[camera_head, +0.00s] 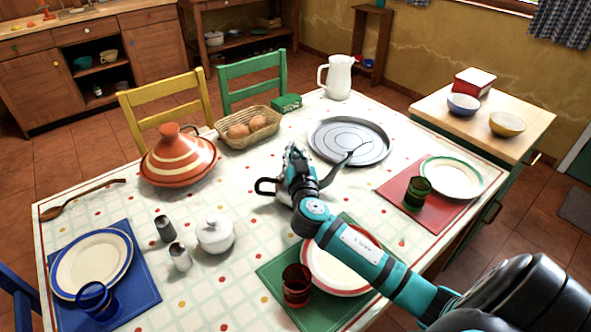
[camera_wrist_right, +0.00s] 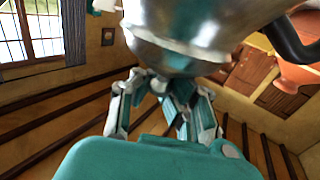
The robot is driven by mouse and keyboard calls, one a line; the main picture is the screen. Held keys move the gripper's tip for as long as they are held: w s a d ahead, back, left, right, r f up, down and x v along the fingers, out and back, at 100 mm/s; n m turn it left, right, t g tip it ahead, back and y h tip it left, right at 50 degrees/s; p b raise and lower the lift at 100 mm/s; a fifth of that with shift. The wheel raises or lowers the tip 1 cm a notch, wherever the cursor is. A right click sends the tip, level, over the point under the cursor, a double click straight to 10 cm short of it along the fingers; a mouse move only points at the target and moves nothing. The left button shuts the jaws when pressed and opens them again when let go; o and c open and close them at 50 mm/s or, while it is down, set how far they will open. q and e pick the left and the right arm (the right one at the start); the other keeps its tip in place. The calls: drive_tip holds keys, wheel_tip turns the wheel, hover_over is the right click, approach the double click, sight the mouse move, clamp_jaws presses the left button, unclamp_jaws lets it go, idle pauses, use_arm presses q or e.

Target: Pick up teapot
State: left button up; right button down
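The teapot is a shiny metal pot, mostly hidden in the head view behind my right gripper; its curved spout (camera_head: 328,179) shows on the right and its dark loop handle (camera_head: 265,186) on the left. In the right wrist view, the rounded metal body of the teapot (camera_wrist_right: 195,40) fills the top middle, close to the fingers. My right gripper (camera_head: 296,160) is at the teapot, over its middle. In the wrist view, the fingers of the right gripper (camera_wrist_right: 163,88) reach up to the pot; whether they grip it is unclear. My left gripper is not in view.
A round metal tray (camera_head: 349,140) lies behind the spout. A striped tagine (camera_head: 178,160), a bread basket (camera_head: 248,128) and a white sugar bowl (camera_head: 215,234) stand to the left.

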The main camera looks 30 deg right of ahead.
drive_tip(key=shift+r, duration=1.55)
drive_tip(key=shift+s, duration=0.15)
drive_tip(key=s+a+r+b, duration=0.1)
drive_tip(key=s+a+b, duration=0.1)
drive_tip(key=s, duration=1.3)
drive_tip(key=shift+s+r, duration=0.25)
drive_tip(key=shift+s, duration=0.05)
drive_tip(key=c, duration=2)
unclamp_jaws()
drive_tip(key=shift+c, duration=0.2)
drive_tip(key=o, duration=1.6)
drive_tip(key=shift+w, duration=0.1)
